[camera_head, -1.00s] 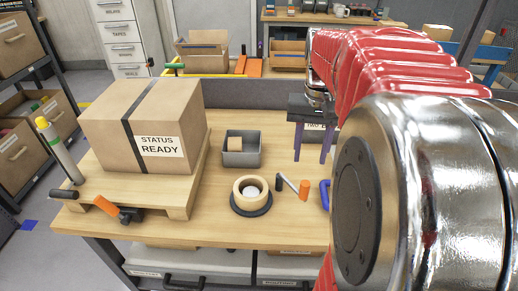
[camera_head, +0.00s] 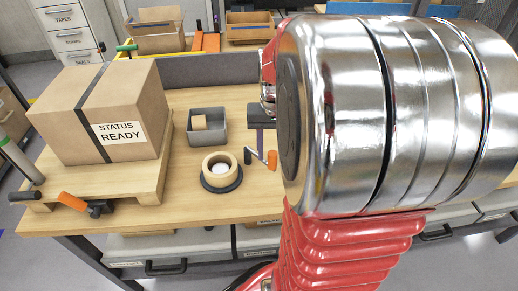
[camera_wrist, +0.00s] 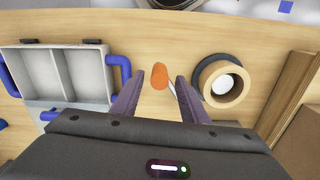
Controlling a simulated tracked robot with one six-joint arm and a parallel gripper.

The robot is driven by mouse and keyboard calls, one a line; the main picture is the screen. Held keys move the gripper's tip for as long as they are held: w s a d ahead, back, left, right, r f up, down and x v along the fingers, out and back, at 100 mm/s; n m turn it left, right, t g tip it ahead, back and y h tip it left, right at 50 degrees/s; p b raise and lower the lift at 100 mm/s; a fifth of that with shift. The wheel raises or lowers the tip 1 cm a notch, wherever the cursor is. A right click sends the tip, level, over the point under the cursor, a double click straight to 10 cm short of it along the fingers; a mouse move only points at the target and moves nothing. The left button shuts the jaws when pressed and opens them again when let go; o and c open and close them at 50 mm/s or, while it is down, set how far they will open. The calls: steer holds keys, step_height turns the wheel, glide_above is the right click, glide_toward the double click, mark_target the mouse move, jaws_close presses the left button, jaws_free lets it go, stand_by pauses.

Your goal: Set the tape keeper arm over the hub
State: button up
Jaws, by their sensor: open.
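The tape roll (camera_head: 219,166) lies on a dark round base on the bench, with a pale hub (camera_head: 219,169) inside its ring. The roll also shows in the wrist view (camera_wrist: 222,84). The keeper arm's orange grip (camera_head: 272,160) stands just right of the roll, with a metal arm and a dark pivot (camera_head: 247,155). It points away from the hub, not over it. My gripper (camera_wrist: 158,76) is open, its purple fingers on either side of the orange grip (camera_wrist: 159,76) in the wrist view. Contact cannot be told. In the head view my arm hides most of it.
A grey bin (camera_head: 207,128) with a small block stands behind the roll. A carton (camera_head: 100,110) on a wooden pallet (camera_head: 150,185) stands at left. A pale divided tray (camera_wrist: 60,75) with blue handles is left in the wrist view.

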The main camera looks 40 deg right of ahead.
steer(key=shift+f, duration=1.8)
steer(key=shift+c, duration=0.4)
jaws_close()
